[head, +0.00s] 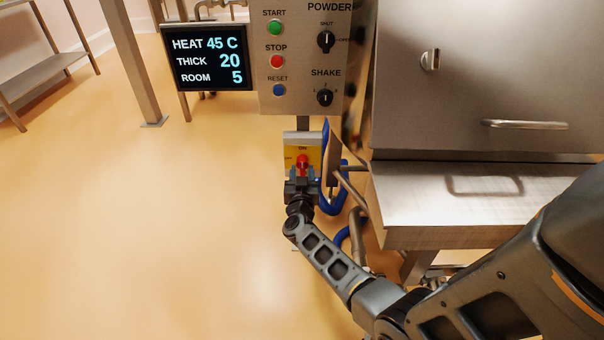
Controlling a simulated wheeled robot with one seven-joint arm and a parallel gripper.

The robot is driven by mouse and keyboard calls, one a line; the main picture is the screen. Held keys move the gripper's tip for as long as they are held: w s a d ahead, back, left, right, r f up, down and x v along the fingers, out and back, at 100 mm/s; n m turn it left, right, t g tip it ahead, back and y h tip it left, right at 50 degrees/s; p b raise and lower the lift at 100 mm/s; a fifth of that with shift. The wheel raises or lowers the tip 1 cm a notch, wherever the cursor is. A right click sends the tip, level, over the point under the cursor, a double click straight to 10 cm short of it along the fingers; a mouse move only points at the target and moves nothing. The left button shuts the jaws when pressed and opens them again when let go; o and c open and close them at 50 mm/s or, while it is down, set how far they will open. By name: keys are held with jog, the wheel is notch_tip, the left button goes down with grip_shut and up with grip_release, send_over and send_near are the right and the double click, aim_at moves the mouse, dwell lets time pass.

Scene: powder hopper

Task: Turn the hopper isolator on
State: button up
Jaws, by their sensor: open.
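The hopper isolator is a yellow plate (290,152) on a pale box below the control panel, with the word ON at its top. Its red rotary handle (303,161) shows near the plate's middle. My gripper (302,174) is open right at the handle, and my arm reaches up to it from the lower right. The gripper hides the lower part of the isolator. I cannot tell whether the fingers touch the handle, or exactly which way the handle points.
The control panel (264,99) with buttons and knobs is above the isolator. A display screen (208,59) hangs to its left. Blue hose (326,196) and pipes run close on the right, beside the steel hopper cabinet (455,70) and its ledge (410,205). The floor at left is clear.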

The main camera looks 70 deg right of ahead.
jog(key=shift+a, duration=0.1)
jog(key=p+v, duration=0.2)
jog(key=v, duration=0.5)
jog(key=shift+a, duration=0.3)
jog(key=shift+s, duration=0.15)
jog(key=s+a+r+n+t+y+p, duration=0.25)
jog(key=s+a+r, duration=0.2)
jog(key=a, duration=0.35)
jog(key=s+a+r+n+t+y+p, duration=0.25)
jog(key=s+a+r+t+y, duration=0.2)
jog(key=a, duration=0.35)
jog(key=s+a+r+n+t+y+p, duration=0.2)
jog(key=s+a+r+n, duration=0.15)
jog(key=a+r, duration=0.35)
jog(key=s+a+r+n+y+p, duration=0.2)
jog(key=s+a+r, duration=0.3)
jog(key=r, duration=0.4)
jog(key=s+a+r+n+g+y+p, duration=0.1)
jog(key=s+a+r+n+y+p, duration=0.1)
jog(key=s+a+r+y, duration=0.3)
notch_tip(320, 180, up, 4)
jog(key=shift+s+a+f+n+y, duration=0.1)
jog(key=shift+s+a+n+y, duration=0.2)
jog(key=shift+s+a+n, duration=0.5)
